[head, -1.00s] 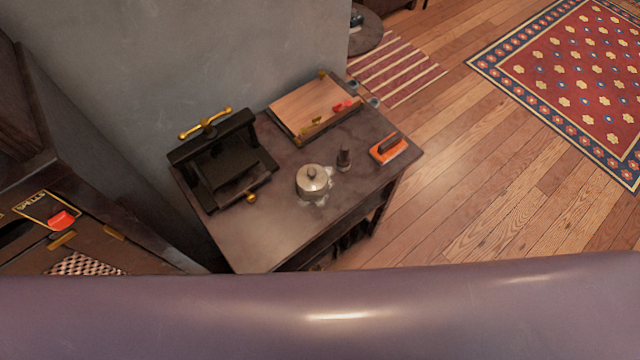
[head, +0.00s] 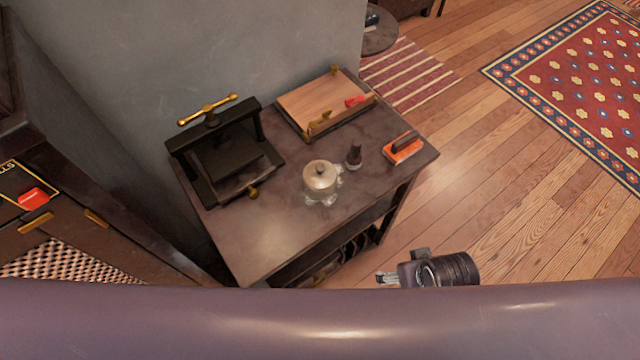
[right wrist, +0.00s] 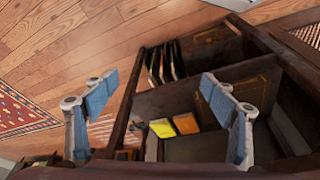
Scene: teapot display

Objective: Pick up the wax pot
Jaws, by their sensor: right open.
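The wax pot (head: 320,179) appears to be the small pale metal pot with a knobbed lid. It stands upright on the dark table (head: 260,235), with clear or whitish material around its base. My right gripper (head: 384,279) is beyond the table's front right edge, below the pot in the head view and well apart from it. In the right wrist view my right gripper (right wrist: 160,88) is open and empty, its two fingers spread before the table's lower shelves. The pot does not show in that view. My left gripper is not in view.
A black press (head: 225,155) stands left of the pot. A wooden board frame (head: 322,103) lies behind. A dark stamp-like piece (head: 354,156) is close to the pot's right, with an orange block (head: 402,148) further right. The table's front left is bare.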

